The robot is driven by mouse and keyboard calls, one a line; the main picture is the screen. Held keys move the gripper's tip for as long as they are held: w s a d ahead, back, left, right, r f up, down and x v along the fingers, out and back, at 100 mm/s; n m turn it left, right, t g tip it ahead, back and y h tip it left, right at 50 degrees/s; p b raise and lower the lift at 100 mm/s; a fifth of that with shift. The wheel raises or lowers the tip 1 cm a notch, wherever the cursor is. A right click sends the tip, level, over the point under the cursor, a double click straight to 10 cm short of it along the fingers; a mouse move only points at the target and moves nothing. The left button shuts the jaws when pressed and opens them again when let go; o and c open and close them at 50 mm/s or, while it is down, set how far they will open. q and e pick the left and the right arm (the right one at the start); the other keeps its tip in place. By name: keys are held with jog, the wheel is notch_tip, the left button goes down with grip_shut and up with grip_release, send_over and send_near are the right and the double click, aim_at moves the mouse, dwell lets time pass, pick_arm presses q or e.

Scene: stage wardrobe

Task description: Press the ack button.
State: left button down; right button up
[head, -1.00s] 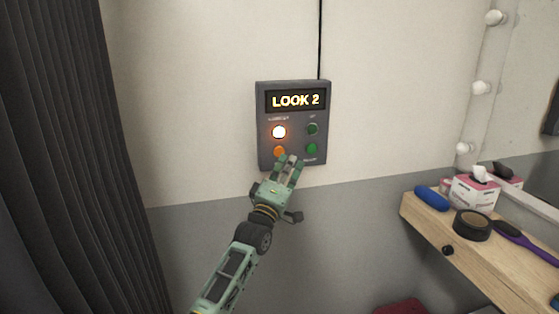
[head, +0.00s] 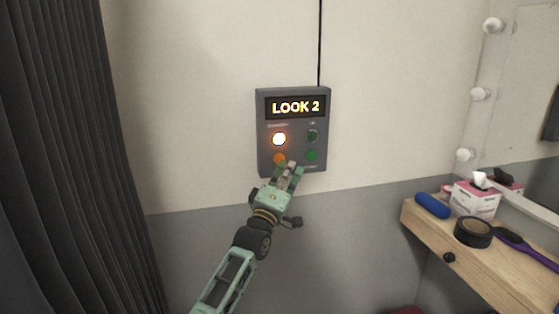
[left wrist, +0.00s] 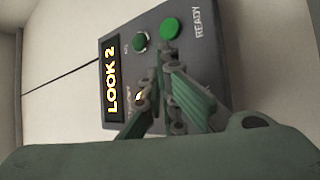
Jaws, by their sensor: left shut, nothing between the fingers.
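A dark grey control box (head: 293,160) is on the wall, its display (head: 295,107) reading "LOOK 2". Below are a glowing white round light or button (head: 279,139), a dark green one (head: 313,136), an orange one (head: 279,158) and a brighter green one (head: 312,155). The brighter green one (left wrist: 170,28) is beside the word "READY" in the left wrist view; I cannot read an "ack" label. My left gripper (head: 288,166) is shut and empty, its fingertips in front of the box's lower part, partly covering the orange button. Contact cannot be told. My right gripper is not in view.
A dark curtain (head: 70,160) hangs at the left. A wooden shelf (head: 430,238) at the right carries a blue roll (head: 433,205), tissue box (head: 475,198), black tape roll (head: 473,230) and purple brush (head: 525,247). A black cable (head: 319,45) runs up from the box. The wall around it is clear.

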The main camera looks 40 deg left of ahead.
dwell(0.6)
pick_arm(q)
jog(key=shift+w+a+b, duration=0.3)
jog(key=shift+a+b, duration=0.05)
jog(key=shift+w+a+b, duration=0.3)
jog(key=shift+b, duration=0.1)
dwell(0.6)
dwell(0.4)
jog(key=shift+s+d+p, duration=0.6)
jog(key=shift+s+p, duration=0.05)
jog(key=shift+p, duration=0.05)
